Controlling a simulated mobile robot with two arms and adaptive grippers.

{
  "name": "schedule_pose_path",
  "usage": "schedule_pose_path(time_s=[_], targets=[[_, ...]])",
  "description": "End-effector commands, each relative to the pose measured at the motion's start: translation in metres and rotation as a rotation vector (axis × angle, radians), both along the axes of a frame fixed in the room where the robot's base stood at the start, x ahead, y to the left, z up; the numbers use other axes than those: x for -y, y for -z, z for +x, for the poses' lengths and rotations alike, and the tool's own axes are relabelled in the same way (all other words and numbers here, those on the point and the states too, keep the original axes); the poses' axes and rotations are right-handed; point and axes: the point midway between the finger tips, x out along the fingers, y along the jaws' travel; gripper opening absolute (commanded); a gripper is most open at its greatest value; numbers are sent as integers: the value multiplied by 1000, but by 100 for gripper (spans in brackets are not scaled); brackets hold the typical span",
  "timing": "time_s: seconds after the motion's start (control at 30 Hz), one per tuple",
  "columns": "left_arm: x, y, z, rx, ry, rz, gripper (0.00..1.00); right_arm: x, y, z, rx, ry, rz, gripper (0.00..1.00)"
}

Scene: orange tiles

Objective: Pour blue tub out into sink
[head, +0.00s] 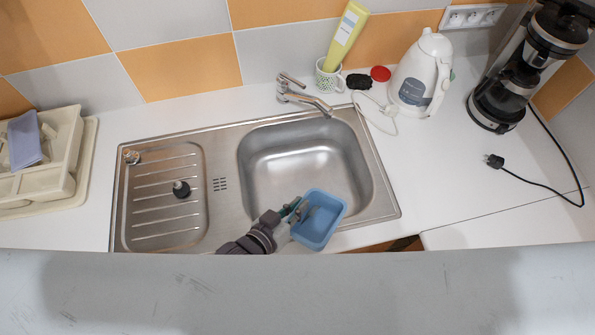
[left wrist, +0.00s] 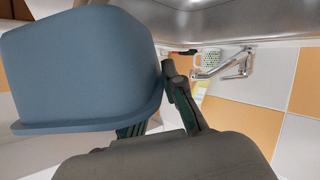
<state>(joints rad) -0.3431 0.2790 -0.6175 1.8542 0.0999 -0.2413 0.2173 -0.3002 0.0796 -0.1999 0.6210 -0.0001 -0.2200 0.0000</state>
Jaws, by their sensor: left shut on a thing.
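The blue tub (head: 319,222) is over the front right edge of the steel sink (head: 305,165) in the head view. My left gripper (head: 301,210) is shut on the tub's left side. The tub looks tilted; its open top faces the head camera, and I cannot see any contents clearly. In the left wrist view the tub (left wrist: 85,65) fills the left side, with the gripper fingers (left wrist: 160,105) at its rim. The sink bowl looks empty. My right gripper is not in view.
The faucet (head: 303,95) stands behind the bowl. A mug (head: 328,78) with a yellow bottle, a white kettle (head: 420,75) and a coffee maker (head: 515,75) stand at the back right. A dish rack (head: 60,165) is at left.

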Motion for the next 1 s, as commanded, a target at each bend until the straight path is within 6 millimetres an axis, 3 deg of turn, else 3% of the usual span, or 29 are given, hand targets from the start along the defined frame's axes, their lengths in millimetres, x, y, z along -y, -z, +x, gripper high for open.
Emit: schedule_pose_path(time_s=[0.1,0.17,0.4,0.67,1.0], targets=[[9,1,-20,155,-5,72,0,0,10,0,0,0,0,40],[10,-2,-21,199,-3,95,0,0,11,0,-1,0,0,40],[9,-7,-19,199,0,96,0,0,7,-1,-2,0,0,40],[9,-33,-20,197,-1,93,0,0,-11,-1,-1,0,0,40],[9,-54,-20,196,-1,93,0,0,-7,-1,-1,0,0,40]])
